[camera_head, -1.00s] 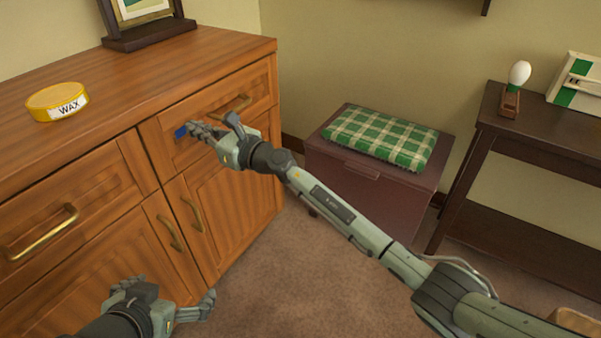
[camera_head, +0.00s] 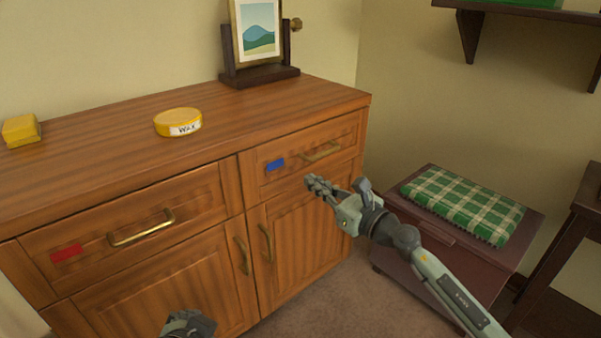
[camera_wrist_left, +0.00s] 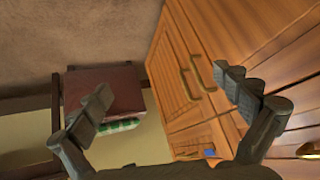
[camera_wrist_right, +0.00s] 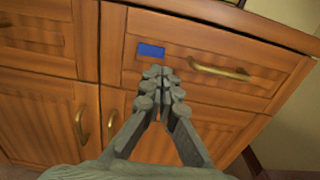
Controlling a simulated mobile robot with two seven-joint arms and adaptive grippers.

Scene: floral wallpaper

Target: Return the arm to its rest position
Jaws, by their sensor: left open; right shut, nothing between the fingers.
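My right gripper (camera_head: 318,184) is shut and empty in front of the wooden cabinet (camera_head: 215,240), just below and to the right of the blue label on its right drawer. In the right wrist view its fingertips (camera_wrist_right: 160,74) meet just below that blue label (camera_wrist_right: 151,51), beside the brass drawer handle (camera_wrist_right: 219,70). My left gripper (camera_head: 188,324) shows only partly at the bottom edge of the head view. In the left wrist view its fingers (camera_wrist_left: 165,95) are spread wide with nothing between them. The cabinet's drawers and doors look shut.
A yellow wax tin (camera_head: 178,122), a yellow block (camera_head: 20,130) and a framed picture (camera_head: 256,30) stand on the cabinet top. A chest (camera_head: 450,250) with a green checked cushion (camera_head: 464,205) is at the right, beside a dark table (camera_head: 575,230). A shelf (camera_head: 540,14) hangs above.

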